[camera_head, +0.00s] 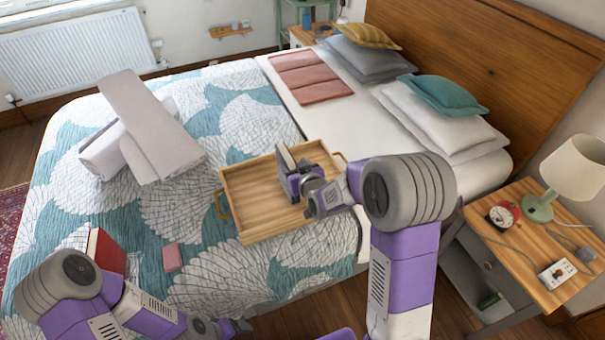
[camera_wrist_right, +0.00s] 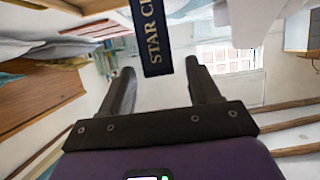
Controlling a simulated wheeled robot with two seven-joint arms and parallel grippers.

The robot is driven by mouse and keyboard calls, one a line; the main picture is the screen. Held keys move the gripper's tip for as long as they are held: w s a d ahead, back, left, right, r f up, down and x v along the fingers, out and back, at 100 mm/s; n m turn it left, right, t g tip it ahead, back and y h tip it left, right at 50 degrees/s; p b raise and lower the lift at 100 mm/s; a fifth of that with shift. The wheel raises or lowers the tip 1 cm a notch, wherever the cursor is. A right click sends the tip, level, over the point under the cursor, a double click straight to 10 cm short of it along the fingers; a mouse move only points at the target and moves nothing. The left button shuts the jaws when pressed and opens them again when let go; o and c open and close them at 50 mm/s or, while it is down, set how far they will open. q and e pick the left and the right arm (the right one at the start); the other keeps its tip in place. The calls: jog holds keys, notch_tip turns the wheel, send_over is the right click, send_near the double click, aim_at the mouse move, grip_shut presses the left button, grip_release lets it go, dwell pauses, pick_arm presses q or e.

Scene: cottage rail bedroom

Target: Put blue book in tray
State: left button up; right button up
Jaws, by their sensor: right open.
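The blue book shows its dark navy spine with gold lettering in the right wrist view (camera_wrist_right: 157,40). In the head view the book (camera_head: 285,160) stands upright at the wooden tray (camera_head: 243,232), and my gripper partly hides it. Whether its lower edge touches the tray floor I cannot tell. The tray lies on the bed. My right gripper (camera_head: 296,184) is over the tray, with its open fingers (camera_wrist_right: 160,72) either side of the spine end and gaps showing. My left gripper (camera_head: 240,326) is low at the front, away from the tray; its jaws are too small to read.
A red book (camera_head: 106,250) and a small pink item (camera_head: 173,257) lie on the bed near my left arm. Rolled towels (camera_head: 150,130) lie on the left, pillows (camera_head: 430,115) at the headboard. A nightstand (camera_head: 530,240) with a lamp (camera_head: 572,170) stands at the right.

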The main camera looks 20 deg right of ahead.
jog(key=p+v, duration=0.1)
jog(key=v, duration=0.6)
jog(key=s+a+f+m+g, duration=0.1)
jog(key=s+a+f+g, duration=0.2)
jog(key=f, duration=0.6)
jog(key=s+a+f+g, duration=0.1)
jog(key=s+f+g, duration=0.3)
jog(key=f, duration=0.5)
jog(key=s+a+f+m+g+y, duration=0.1)
jog(key=s+a+f+g, duration=0.2)
jog(key=s+f, duration=0.3)
jog(key=s+a+f+m+g+y, duration=0.1)
jog(key=s+a+f+g+y, duration=0.1)
jog(key=s+f, duration=0.4)
jog(key=s+a+g, duration=0.1)
jog(key=s+a, duration=0.1)
jog(key=s, duration=0.2)
jog(key=shift+s, duration=0.4)
